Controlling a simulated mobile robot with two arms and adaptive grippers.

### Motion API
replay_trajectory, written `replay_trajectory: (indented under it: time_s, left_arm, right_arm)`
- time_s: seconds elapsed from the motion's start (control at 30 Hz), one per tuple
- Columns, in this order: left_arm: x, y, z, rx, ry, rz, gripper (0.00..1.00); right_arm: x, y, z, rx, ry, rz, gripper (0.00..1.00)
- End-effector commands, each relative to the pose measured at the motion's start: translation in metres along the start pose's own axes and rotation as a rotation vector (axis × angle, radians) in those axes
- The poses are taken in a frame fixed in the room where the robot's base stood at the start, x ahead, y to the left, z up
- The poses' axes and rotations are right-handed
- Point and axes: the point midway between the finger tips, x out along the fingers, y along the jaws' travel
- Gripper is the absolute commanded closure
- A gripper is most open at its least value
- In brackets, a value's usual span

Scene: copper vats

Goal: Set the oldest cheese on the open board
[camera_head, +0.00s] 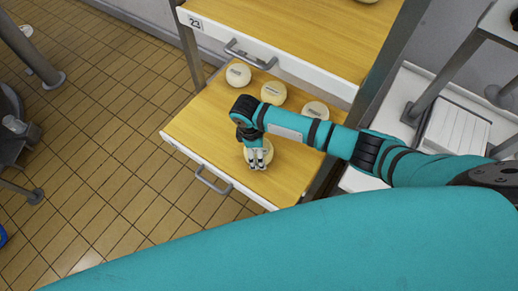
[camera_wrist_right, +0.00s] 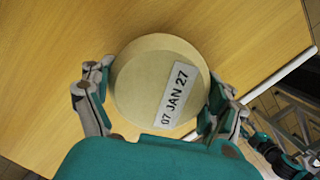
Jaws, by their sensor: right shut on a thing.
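My right gripper (camera_head: 256,158) is shut on a round pale cheese (camera_head: 264,149) at the front of a pulled-out wooden board (camera_head: 207,119). In the right wrist view the gripper's fingers (camera_wrist_right: 157,103) sit on both sides of this cheese (camera_wrist_right: 140,85), whose label reads "07 JAN 27". I cannot tell whether the cheese touches the board. Three other cheeses stand in a row behind it: a left one (camera_head: 238,74), a middle one (camera_head: 273,92) and a right one (camera_head: 315,111), partly behind my arm. Their labels are too small to read. My left gripper is not in view.
A higher board (camera_head: 290,32) marked 23 overhangs the back of the lower one, with part of a cheese at its top edge. A metal handle (camera_head: 213,180) juts from the lower board's front. A white surface with a slatted item (camera_head: 455,132) lies at right.

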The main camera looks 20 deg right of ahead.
Motion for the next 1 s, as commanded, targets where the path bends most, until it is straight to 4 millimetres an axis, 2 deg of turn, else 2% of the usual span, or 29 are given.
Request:
replay_trajectory:
  time_s: [0.47, 0.5, 0.53, 0.6, 0.87, 1.0]
  left_arm:
    - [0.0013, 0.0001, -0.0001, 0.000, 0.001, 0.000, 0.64]
    - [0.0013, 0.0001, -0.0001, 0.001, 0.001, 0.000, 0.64]
    - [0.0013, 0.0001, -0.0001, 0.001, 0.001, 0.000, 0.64]
    - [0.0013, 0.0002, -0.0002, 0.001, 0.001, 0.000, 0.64]
    - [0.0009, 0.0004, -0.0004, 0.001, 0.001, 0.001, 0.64]
    - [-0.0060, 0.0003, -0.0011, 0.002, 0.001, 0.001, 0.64]
  right_arm:
    - [0.0033, 0.0003, -0.0010, 0.000, 0.001, 0.001, 0.62]
    - [0.0033, 0.0003, -0.0010, 0.000, 0.001, 0.001, 0.11]
    - [0.0033, 0.0003, -0.0009, 0.000, 0.001, 0.001, 0.07]
    - [0.0034, 0.0002, -0.0009, 0.000, 0.001, 0.001, 0.00]
    - [0.0038, -0.0003, -0.0003, 0.000, 0.000, -0.001, 0.00]
    - [-0.0026, -0.0002, 0.0006, 0.000, 0.000, 0.000, 0.00]
